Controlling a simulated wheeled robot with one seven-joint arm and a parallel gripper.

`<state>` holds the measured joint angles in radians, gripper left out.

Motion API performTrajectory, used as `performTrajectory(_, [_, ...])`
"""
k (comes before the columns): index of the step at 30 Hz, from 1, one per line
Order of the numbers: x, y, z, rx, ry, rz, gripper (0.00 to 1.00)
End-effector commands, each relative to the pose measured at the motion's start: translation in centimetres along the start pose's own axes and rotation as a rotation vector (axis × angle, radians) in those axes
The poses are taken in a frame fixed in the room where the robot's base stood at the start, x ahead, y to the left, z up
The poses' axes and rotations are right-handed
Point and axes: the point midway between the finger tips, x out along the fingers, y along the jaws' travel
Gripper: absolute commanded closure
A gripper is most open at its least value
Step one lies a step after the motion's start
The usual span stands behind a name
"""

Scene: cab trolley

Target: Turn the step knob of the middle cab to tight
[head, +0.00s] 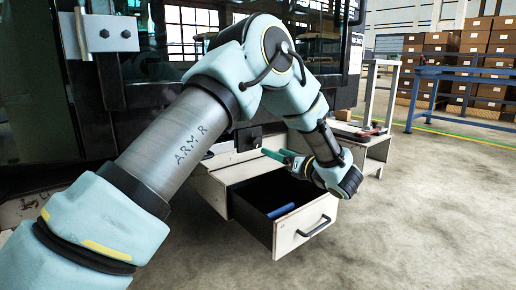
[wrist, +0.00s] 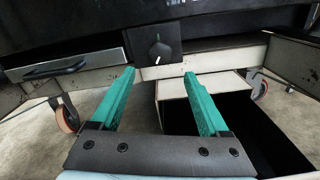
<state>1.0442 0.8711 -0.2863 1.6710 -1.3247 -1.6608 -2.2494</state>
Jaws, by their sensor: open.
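In the wrist view a black round knob (wrist: 158,51) with a white pointer mark sits on a dark square plate at the front of a cab unit. In the head view my gripper (head: 275,155) is small and partly hidden by my wrist, near the cab's lower front above an open drawer. Tight or loose markings are not readable.
The open drawer (head: 290,243) juts out below my gripper, with a blue object (head: 281,211) inside. A shut drawer with a handle (wrist: 58,69) is at left in the wrist view. A red-handled tool (head: 371,132) lies on the right-hand surface. Floor at right is clear.

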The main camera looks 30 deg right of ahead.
Motion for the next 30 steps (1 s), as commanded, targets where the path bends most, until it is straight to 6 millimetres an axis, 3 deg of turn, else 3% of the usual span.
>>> performTrajectory(6, [4.3,0.0,-0.3,-0.001,0.000,0.003,0.21])
performTrajectory(13, [7.6,0.0,-0.2,-0.001,0.001,0.001,0.21])
performTrajectory(18, [8.7,0.0,-0.1,0.000,-0.001,0.000,0.21])
performTrajectory(26, [8.8,0.0,0.0,0.001,0.000,-0.001,0.21])
performTrajectory(30, [8.8,0.0,0.0,0.001,0.000,-0.001,0.34])
